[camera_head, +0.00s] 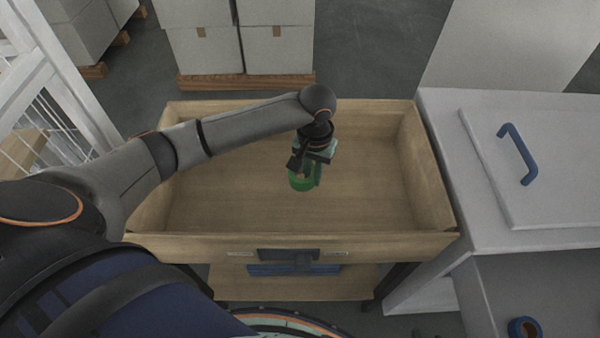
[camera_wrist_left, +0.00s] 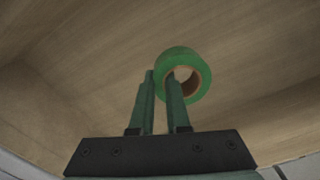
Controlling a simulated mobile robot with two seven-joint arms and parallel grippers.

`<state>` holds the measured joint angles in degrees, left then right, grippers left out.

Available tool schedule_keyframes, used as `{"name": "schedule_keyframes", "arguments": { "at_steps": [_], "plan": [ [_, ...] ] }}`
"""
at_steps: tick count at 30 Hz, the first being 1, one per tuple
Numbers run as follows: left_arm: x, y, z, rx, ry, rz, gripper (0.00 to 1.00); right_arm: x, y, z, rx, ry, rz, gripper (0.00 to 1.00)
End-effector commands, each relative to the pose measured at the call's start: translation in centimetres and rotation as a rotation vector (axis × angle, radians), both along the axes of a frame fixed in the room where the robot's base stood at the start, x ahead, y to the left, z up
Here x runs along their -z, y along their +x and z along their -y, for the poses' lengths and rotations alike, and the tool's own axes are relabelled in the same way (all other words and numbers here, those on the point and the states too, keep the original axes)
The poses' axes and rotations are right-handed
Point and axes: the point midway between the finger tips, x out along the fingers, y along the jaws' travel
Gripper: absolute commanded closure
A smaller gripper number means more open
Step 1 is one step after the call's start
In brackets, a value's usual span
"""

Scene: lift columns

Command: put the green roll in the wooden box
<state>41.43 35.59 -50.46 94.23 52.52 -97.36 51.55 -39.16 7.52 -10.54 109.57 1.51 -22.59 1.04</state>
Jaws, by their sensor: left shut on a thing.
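The green roll (camera_head: 301,182) is a ring of green tape with a brown core. It is inside the walls of the wooden box (camera_head: 205,247), near the middle; whether it touches the floor, I cannot tell. My left gripper (camera_head: 307,172) points down into the box and is shut on the roll. In the left wrist view the roll (camera_wrist_left: 190,62) is at the fingertips of my left gripper (camera_wrist_left: 162,82), with one finger at its core and one at its outer side. My right gripper is not in view.
The box is otherwise empty and stands on a frame with a lower wooden shelf (camera_head: 290,284). A grey cabinet with a blue handle (camera_head: 518,153) stands at the right. A blue roll (camera_head: 524,328) lies at the lower right. White cartons (camera_head: 278,48) stand behind the box.

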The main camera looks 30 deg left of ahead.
Motion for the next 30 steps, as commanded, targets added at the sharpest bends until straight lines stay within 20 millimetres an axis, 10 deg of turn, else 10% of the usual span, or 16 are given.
{"name": "schedule_keyframes", "arguments": {
  "at_steps": [18,29,30],
  "plan": [
    [8.0,-0.2,0.0,0.001,0.001,-0.002,1.0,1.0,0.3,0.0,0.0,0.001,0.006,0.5],
    [8.4,-0.1,0.0,0.001,0.0,-0.001,1.0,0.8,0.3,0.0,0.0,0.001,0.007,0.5],
    [8.4,-0.1,0.0,0.001,0.0,0.0,0.83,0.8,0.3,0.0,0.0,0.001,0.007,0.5]
  ]
}}
